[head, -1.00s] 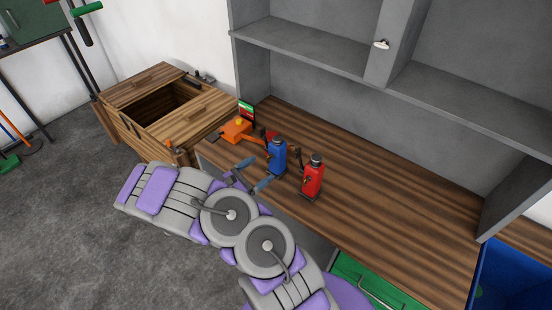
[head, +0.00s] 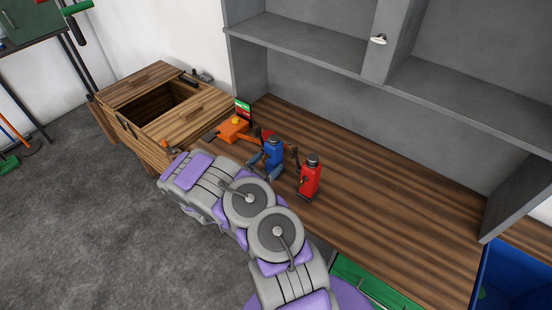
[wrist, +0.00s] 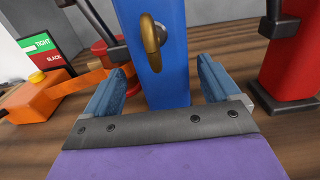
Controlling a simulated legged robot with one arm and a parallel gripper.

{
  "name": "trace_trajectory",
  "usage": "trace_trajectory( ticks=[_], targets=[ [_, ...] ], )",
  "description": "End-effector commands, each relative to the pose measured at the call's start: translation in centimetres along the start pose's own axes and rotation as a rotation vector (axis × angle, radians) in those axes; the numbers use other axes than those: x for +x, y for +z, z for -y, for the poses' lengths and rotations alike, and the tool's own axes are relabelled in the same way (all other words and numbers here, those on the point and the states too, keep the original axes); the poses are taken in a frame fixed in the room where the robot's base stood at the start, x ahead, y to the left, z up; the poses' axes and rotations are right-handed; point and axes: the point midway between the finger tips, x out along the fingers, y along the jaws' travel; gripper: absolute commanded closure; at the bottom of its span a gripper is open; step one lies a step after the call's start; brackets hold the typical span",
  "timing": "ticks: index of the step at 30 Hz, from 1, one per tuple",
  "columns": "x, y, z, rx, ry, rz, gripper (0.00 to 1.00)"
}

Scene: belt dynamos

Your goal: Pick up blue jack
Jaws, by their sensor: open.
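The blue jack (head: 274,152) stands upright on the wooden workbench, just left of a red jack (head: 311,178). In the wrist view the blue jack (wrist: 168,70) rises between the two blue fingers of my gripper (wrist: 160,88), with gaps visible on both sides. My gripper is open around its lower body and holds nothing. In the head view my arm covers most of the gripper. The red jack (wrist: 292,62) stands to the right of the right finger, apart from it.
An orange device (head: 232,129) with a yellow button and a green-and-red "TIGHT/SLACK" sign (head: 243,108) sits left of the blue jack. A wooden crate (head: 150,80) stands at the left. A grey shelf (head: 300,45) rises behind. The bench right of the red jack is clear.

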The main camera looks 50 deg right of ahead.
Motion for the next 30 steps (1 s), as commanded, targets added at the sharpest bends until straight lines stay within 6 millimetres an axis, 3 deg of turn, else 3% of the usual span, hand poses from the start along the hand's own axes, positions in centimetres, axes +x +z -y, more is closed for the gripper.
trace_trajectory(
  ticks=[8, 18, 26, 30],
  targets=[
    [1.5, 0.0, 0.1, 0.0, -0.001, 0.005, 0.11],
    [6.6, -0.8, 0.6, 0.0, -0.003, -0.004, 0.11],
    [6.2, -0.4, 0.3, -0.001, 0.001, 0.004, 0.11],
    [6.1, -0.3, 0.3, -0.001, 0.001, 0.006, 0.21]
  ],
)
